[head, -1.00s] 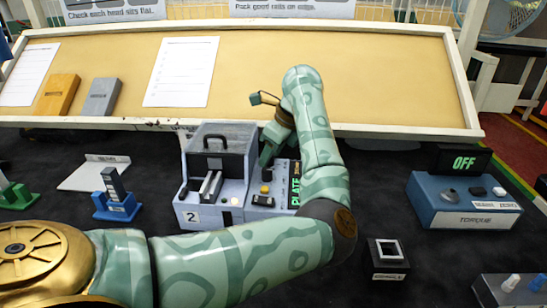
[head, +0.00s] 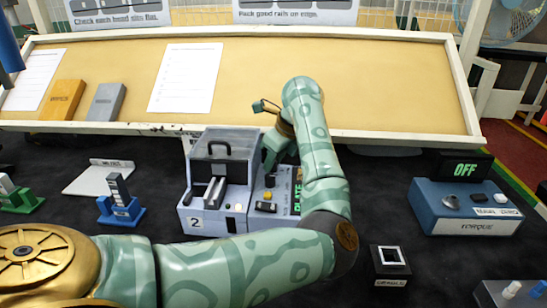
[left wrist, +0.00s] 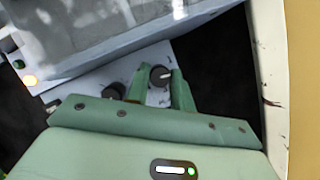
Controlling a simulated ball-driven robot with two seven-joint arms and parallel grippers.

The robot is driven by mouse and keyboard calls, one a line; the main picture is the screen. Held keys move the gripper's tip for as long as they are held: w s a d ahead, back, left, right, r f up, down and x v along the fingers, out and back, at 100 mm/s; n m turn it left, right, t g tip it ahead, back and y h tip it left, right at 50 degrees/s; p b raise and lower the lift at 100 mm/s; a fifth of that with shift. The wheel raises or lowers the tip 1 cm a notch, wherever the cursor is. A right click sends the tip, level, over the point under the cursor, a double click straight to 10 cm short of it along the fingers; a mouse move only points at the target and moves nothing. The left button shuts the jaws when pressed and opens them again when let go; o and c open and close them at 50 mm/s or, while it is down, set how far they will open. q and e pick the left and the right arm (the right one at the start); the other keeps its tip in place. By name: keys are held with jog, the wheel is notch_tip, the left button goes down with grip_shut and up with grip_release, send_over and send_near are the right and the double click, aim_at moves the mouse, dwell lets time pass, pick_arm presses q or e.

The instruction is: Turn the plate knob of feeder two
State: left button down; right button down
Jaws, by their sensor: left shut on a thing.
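Feeder two (head: 207,222) is a pale blue-grey box with a black handle and a "2" label, standing on the dark table. Its control panel (head: 277,207) at its right side bears a green "PLATE" sign, partly hidden by my arm. My left gripper (head: 269,162) reaches down over the far end of this panel. In the left wrist view the left gripper (left wrist: 158,88) is shut on a black round knob (left wrist: 161,74) with a pale mark. A second dark knob (left wrist: 115,91) sits just left of the fingers. The held knob's label is hidden. My right gripper is out of view.
A blue torque box (head: 463,208) with an "OFF" display (head: 465,170) stands at the right. Blue (head: 121,211) and green (head: 20,199) stands are at the left. A tan board (head: 400,85) rises behind.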

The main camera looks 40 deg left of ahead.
pick_arm(q)
jog(key=m+p, duration=0.1)
jog(key=m+t+p, duration=0.1)
jog(key=m, duration=0.1)
jog(key=shift+s+r, duration=0.15)
jog(key=shift+r, duration=0.05)
jog(key=shift+f+m+t+p, duration=0.1)
jog(key=shift+m+t+p, duration=0.3)
jog(key=shift+m+p, duration=0.2)
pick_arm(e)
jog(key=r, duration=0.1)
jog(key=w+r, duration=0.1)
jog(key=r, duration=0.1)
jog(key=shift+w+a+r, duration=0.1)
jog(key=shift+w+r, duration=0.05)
pick_arm(q)
jog(key=c, duration=1.2)
grip_release()
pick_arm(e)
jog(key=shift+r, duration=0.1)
